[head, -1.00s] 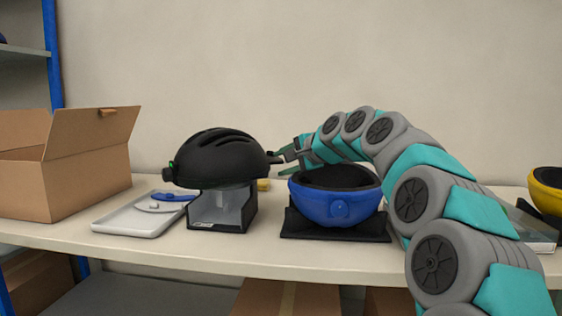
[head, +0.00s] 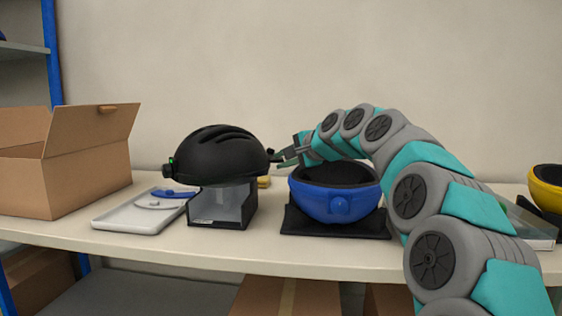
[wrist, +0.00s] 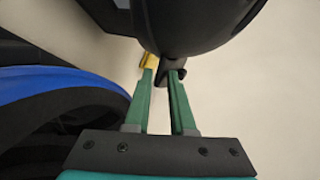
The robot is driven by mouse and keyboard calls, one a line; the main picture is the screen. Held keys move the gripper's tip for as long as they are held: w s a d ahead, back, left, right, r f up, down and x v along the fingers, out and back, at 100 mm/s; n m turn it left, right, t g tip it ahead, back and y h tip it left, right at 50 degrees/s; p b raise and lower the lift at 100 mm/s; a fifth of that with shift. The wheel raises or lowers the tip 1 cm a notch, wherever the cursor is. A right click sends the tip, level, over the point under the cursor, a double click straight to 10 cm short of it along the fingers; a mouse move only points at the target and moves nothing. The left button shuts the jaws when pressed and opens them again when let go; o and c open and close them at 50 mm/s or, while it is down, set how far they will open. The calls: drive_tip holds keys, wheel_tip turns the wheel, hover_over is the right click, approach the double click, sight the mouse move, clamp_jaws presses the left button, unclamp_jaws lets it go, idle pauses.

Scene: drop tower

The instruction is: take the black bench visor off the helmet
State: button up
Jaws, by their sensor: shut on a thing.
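The black helmet (head: 222,150) sits on a small stand (head: 222,205) with a clear front, left of the middle of the bench. Its dome fills the top of the wrist view (wrist: 190,20). The black bench visor is hard to tell from the helmet, black on black. A small black tab (wrist: 172,72) at the helmet's right edge appears to be part of it. My gripper (head: 284,157) is at that edge, its green fingers shut on the tab. In the wrist view the fingertips (wrist: 164,76) meet it under the dome; the exact contact is partly hidden.
A blue helmet (head: 333,196) on a black base stands just right, below my arm. A pale tray (head: 120,222) with a blue-and-white piece lies left, near an open cardboard box (head: 85,165). A yellow item (head: 264,182) is behind. A yellow helmet (head: 548,187) is far right.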

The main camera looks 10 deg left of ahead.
drive_tip(key=shift+f, duration=0.1)
clamp_jaws()
idle(0.4)
wheel_tip(320, 180, up, 2)
drive_tip(key=shift+r+p, duration=0.25)
drive_tip(key=shift+p, duration=0.9)
drive_tip(key=shift+s, duration=0.1)
drive_tip(key=p+v, duration=0.1)
drive_tip(key=v, duration=1.3)
drive_tip(key=shift+s+d+f, duration=0.15)
drive_tip(key=shift+s+d, duration=0.15)
drive_tip(key=shift+d, duration=0.15)
drive_tip(key=shift+s, duration=0.1)
